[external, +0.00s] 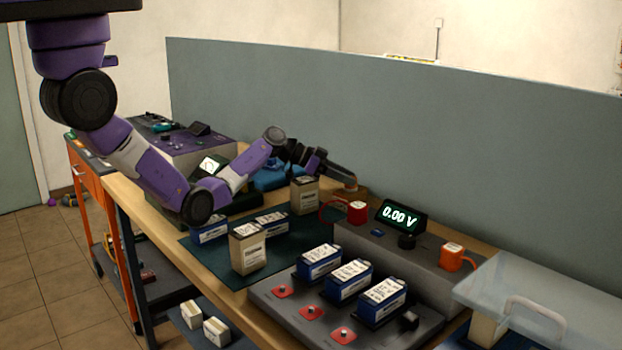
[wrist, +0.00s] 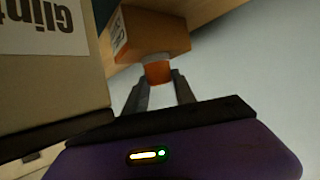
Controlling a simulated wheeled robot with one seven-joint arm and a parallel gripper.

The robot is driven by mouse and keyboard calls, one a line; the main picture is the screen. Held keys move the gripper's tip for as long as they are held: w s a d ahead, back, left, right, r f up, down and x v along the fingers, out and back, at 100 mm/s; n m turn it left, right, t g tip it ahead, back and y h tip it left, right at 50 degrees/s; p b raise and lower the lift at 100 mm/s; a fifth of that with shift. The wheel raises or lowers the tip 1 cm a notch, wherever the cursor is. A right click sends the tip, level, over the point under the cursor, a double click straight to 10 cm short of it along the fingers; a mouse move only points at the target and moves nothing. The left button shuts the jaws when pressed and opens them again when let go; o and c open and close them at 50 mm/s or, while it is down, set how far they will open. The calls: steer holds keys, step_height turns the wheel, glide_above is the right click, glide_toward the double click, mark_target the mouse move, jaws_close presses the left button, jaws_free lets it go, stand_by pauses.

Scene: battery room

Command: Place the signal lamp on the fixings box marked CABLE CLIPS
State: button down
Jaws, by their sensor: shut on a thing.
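The signal lamp (wrist: 158,72) shows in the wrist view as a small orange body with a pale grey collar. My gripper (wrist: 160,88) is shut on it, one finger on each side. The collar end of the lamp is at the brown cardboard fixings box (wrist: 152,33); I cannot tell whether they touch. The box has a white label on one side, too small and angled to read surely. In the external view my gripper (external: 347,175) is at the back of the bench, just over the brown box (external: 357,193). The lamp is hard to make out there.
A tall beige carton (external: 304,196) stands close beside my gripper, and looms at the left of the wrist view (wrist: 50,85). Another carton (external: 248,250) and blue-and-white batteries (external: 320,263) stand nearer. A grey partition (external: 400,120) runs behind the bench. A meter reads 0.00 V (external: 400,216).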

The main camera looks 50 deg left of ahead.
steer(key=shift+s+f+b, duration=0.15)
steer(key=shift+f+b, duration=0.35)
steer(key=shift+f, duration=0.3)
steer(key=c, duration=1)
jaws_free()
steer(key=shift+f, duration=0.1)
steer(key=shift+c, duration=0.2)
steer(key=shift+r+p, duration=0.75)
steer(key=shift+p, duration=0.1)
steer(key=b+v, duration=0.1)
steer(key=v, duration=1.1)
steer(key=shift+r, duration=0.25)
steer(key=shift+a, duration=0.1)
